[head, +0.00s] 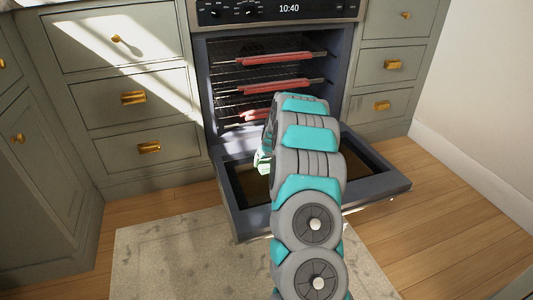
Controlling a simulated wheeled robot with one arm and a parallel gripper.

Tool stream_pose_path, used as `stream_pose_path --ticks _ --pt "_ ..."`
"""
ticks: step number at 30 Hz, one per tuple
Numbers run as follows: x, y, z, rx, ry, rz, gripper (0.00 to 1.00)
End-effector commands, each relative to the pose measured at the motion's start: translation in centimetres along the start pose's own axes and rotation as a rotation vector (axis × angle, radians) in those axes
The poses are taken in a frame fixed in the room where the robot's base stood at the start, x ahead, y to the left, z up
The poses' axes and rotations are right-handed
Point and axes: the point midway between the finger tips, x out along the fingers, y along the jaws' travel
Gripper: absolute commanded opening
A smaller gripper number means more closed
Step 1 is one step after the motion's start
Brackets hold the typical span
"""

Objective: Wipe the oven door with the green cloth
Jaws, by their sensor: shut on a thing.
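The oven door (240,213) is folded down open, nearly level, with a dark glass panel in a blue-grey frame. My arm reaches forward over it and covers its middle. My gripper (266,148) is at the arm's far end, mostly hidden behind the arm, above the inner face of the door. A small pale green piece of the green cloth (263,163) shows at the arm's left side, held at the gripper. The fingers are hidden, and I cannot tell whether the cloth touches the door.
The oven cavity holds wire racks (235,75) with red front strips (268,87). Grey-green drawers with brass pulls (134,97) flank the oven. A pale rug (165,262) lies on the wooden floor in front. A white wall (490,110) stands at right.

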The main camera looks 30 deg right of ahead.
Motion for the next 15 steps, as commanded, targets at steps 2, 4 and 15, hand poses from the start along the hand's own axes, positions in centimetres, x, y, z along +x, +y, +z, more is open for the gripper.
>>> stream_pose_path --ticks 2,4,15 --pt "-0.6 -0.2 -0.3 -0.001 -0.004 -0.002 0.27" --pt "-1.1 -0.3 -0.6 -0.002 -0.005 -0.003 0.27" --pt "-3.9 -0.8 -2.4 -0.005 -0.003 -0.005 0.27"
